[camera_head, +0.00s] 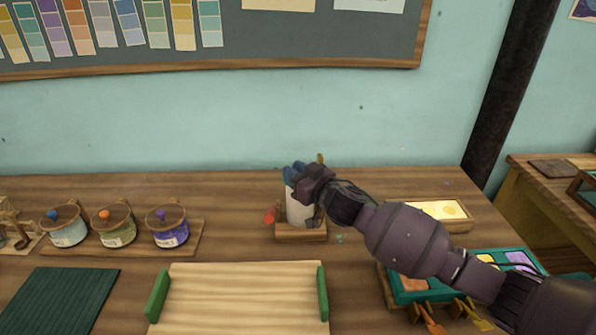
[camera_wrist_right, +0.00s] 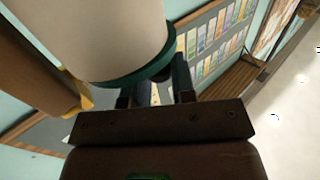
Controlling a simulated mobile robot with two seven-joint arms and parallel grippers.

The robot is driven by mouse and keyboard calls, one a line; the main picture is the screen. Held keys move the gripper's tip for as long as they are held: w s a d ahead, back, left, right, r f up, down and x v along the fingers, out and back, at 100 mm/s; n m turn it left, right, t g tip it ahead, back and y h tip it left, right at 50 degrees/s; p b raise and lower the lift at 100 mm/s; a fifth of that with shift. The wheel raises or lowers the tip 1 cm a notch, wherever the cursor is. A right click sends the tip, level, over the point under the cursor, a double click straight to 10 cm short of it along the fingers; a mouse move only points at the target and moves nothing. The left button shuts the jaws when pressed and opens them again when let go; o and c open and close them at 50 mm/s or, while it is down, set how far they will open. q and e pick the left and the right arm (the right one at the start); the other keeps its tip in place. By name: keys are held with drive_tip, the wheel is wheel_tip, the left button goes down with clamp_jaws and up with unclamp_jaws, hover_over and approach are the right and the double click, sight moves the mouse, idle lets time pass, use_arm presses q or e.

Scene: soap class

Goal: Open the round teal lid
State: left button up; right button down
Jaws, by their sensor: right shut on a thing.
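A white cylindrical canister (camera_head: 299,210) stands on a small wooden base (camera_head: 302,236) near the back of the table. In the right wrist view the canister (camera_wrist_right: 90,30) shows large, and the round teal lid (camera_wrist_right: 135,72) appears as a teal rim at its end. My right gripper (camera_head: 294,172) is at the canister's top, its blue fingers shut at the lid's edge. The fingers show beside the rim in the wrist view (camera_wrist_right: 158,92); the exact contact is partly hidden. The lid's top is hidden in the head view. My left gripper is not in view.
Several lidded jars (camera_head: 168,228) stand on a wooden rack at left. A wooden tray with green handles (camera_head: 240,300) lies in front.

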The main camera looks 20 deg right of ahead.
drive_tip(key=shift+w+a+f+m+t+h, duration=0.1)
drive_tip(key=shift+w+a+m+t+h, duration=0.15)
drive_tip(key=shift+m+h, duration=0.45)
drive_tip(key=shift+w+a+m+t+h, duration=0.15)
drive_tip(key=shift+a+m+h, duration=0.25)
drive_tip(key=shift+h, duration=0.5)
drive_tip(key=shift+w+a+f+m+t+h, duration=0.1)
drive_tip(key=shift+w+a+m+t+h, duration=0.15)
drive_tip(key=shift+m+h, duration=0.4)
drive_tip(key=shift+w+a+r+m+h+b, duration=0.1)
drive_tip(key=shift+m+h+b, duration=0.15)
drive_tip(key=shift+h, duration=0.25)
drive_tip(key=shift+w+a+m+h+b, duration=0.15)
drive_tip(key=shift+m+h+b, duration=0.1)
drive_tip(key=shift+h, duration=0.3)
drive_tip(key=shift+w+a+r+m+h+b, duration=0.15)
drive_tip(key=shift+m+h, duration=0.1)
drive_tip(key=shift+h, duration=0.25)
drive_tip(key=shift+f, duration=0.1)
drive_tip(key=c, duration=1.3)
unclamp_jaws()
drive_tip(key=shift+o, duration=0.2)
drive_tip(key=shift+s, duration=0.15)
drive_tip(key=s, duration=1)
drive_tip(key=shift+s+a+p, duration=0.15)
drive_tip(key=shift+s+p, duration=0.2)
drive_tip(key=shift+p, duration=0.1)
drive_tip(key=shift+c, duration=0.2)
